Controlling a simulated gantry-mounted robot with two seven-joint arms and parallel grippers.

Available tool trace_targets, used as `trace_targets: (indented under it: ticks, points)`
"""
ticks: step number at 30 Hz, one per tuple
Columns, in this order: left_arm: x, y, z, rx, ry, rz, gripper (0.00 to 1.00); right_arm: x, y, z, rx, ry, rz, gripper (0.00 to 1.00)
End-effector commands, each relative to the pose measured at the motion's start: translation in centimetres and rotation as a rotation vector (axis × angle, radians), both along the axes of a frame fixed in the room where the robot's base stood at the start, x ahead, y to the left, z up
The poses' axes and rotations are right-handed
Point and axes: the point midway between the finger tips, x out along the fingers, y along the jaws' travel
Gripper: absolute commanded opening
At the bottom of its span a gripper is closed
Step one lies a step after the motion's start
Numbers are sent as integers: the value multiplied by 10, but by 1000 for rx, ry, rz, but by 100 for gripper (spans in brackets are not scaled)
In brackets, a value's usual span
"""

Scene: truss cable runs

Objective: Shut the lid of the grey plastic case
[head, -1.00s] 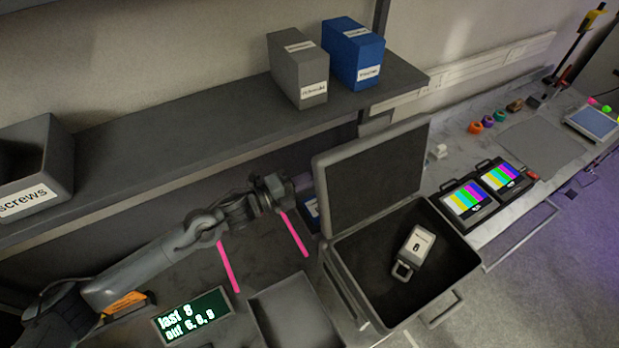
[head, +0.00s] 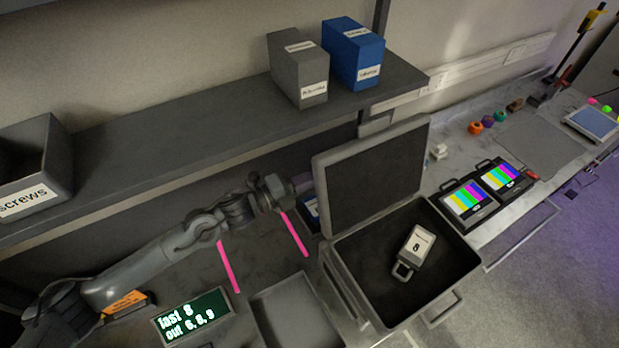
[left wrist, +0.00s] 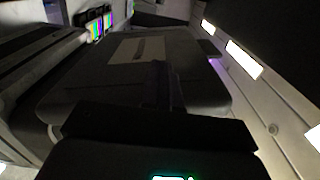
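The grey plastic case (head: 352,278) stands open on the bench in the head view. Its lid (head: 375,178) is raised, close to upright, with the dark inner side facing the camera. A light grey padlock-shaped item with a label (head: 417,244) lies inside the case. My left gripper (head: 304,184) is behind the lid's left edge, its tips partly hidden, so I cannot tell whether it touches. In the left wrist view a large dark panel, seemingly the lid's outside (left wrist: 90,85), fills the middle, beyond the dark gripper (left wrist: 160,135). Its opening is unclear. My right gripper is not in view.
A shelf (head: 180,150) above holds a grey box (head: 298,75), a blue box (head: 353,55) and a screws bin (head: 50,165). Two colour-bar monitors (head: 466,199) stand right of the case. A display (head: 192,316) and a grey tray (head: 297,318) lie in front left.

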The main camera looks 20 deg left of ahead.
Motion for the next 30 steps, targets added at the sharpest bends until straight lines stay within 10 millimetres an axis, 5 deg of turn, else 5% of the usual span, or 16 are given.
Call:
trace_targets:
  ticks: [30]
  points:
    - [-28, -27, 0, -1, 1, -3, 0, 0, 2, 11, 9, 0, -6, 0]
